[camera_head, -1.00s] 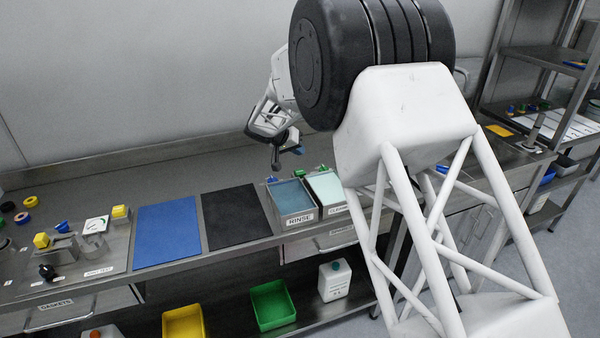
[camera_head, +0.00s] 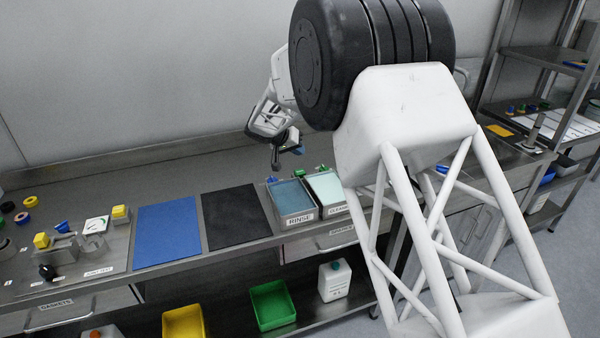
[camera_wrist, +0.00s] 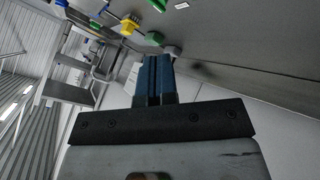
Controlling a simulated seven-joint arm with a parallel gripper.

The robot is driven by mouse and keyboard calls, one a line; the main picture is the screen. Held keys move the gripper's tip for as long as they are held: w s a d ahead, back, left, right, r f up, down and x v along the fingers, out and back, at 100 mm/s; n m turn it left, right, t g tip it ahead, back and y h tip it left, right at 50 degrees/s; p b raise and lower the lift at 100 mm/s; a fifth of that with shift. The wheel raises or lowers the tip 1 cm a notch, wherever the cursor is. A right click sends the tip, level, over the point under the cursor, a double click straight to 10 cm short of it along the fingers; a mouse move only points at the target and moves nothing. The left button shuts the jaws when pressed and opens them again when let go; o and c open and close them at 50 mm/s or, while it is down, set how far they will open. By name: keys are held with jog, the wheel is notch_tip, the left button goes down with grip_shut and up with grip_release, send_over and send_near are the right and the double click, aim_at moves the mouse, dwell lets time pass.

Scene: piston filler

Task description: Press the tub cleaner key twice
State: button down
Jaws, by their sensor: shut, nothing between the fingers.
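The cleaner tub (camera_head: 327,186), with pale liquid, stands on the bench, its label partly hidden by my arm. A small green piece (camera_head: 322,168) shows at its back edge; I cannot tell if it is the cleaner key. The rinse tub (camera_head: 293,216) stands left of it, with a small blue piece (camera_head: 271,180) at its back. My gripper (camera_head: 298,150) is in the air above and behind the tubs, apart from them. In the wrist view its blue fingers (camera_wrist: 154,80) are shut and empty. A green piece (camera_wrist: 154,38) and a grey block (camera_wrist: 172,50) show beyond the tips.
A black mat (camera_head: 235,217) and a blue mat (camera_head: 166,232) lie left of the tubs. A fixture with yellow and blue parts stands further left. A steel shelf (camera_head: 535,57) is at the right. Bench behind the mats is clear. The wrist view shows a yellow part (camera_wrist: 130,25).

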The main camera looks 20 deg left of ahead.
aim_at(299, 171)
dwell(0.8)
notch_tip(299, 171, up, 4)
jog(key=shift+f, duration=0.1)
dwell(0.3)
jog(key=shift+f, duration=4.35)
